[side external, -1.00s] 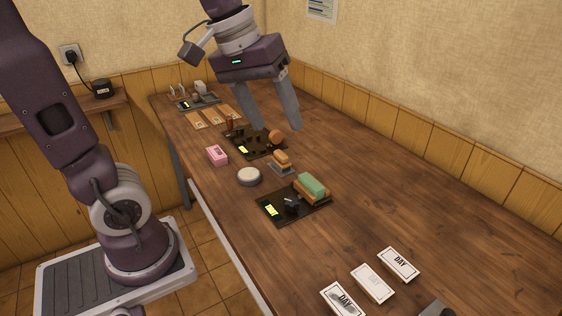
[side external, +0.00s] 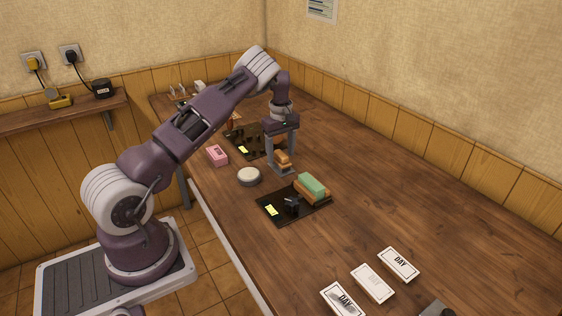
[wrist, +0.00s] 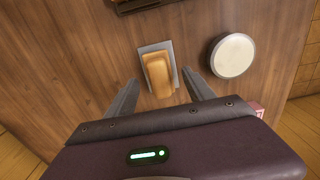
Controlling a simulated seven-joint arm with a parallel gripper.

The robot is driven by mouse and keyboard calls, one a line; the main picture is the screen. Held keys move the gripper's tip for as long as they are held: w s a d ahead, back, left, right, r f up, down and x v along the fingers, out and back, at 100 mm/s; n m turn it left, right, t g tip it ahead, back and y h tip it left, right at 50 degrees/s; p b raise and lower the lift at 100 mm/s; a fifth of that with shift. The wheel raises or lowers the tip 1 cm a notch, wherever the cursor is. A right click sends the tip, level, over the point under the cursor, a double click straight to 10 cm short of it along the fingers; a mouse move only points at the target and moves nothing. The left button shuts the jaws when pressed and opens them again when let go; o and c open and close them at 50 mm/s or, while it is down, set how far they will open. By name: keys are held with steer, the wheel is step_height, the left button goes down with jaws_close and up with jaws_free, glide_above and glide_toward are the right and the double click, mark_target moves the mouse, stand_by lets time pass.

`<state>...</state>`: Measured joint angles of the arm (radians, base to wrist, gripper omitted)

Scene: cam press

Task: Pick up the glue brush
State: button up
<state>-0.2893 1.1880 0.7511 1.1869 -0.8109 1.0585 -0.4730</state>
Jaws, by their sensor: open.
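No thing can be told for sure as the glue brush. A small tan wooden block-like piece (wrist: 159,75) lies on a grey plate (wrist: 146,49). It also shows in the side external view (side external: 283,157), partly behind a finger. My gripper (side external: 282,170) points down over this piece, with its fingers at either side. In the wrist view my gripper (wrist: 159,82) is open, and the tan piece lies between the fingers with a gap on both sides. I cannot tell the height of the fingertips above the table.
A round pale-topped tin (side external: 249,177) stands close by, left of my gripper. A pink box (side external: 217,155) is farther left. A black mat (side external: 265,202) holds a green-topped wooden block (side external: 312,185). Another dark mat (side external: 239,139) lies behind. DAY cards (side external: 398,264) lie at front right.

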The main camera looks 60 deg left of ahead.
mark_target(281, 153)
steer(key=shift+f, duration=0.7)
steer(key=shift+d, duration=0.1)
jaws_close()
step_height(281, 153, up, 10)
steer(key=shift+r, duration=0.1)
steer(key=c, duration=0.7)
jaws_free()
steer(key=c, duration=0.6)
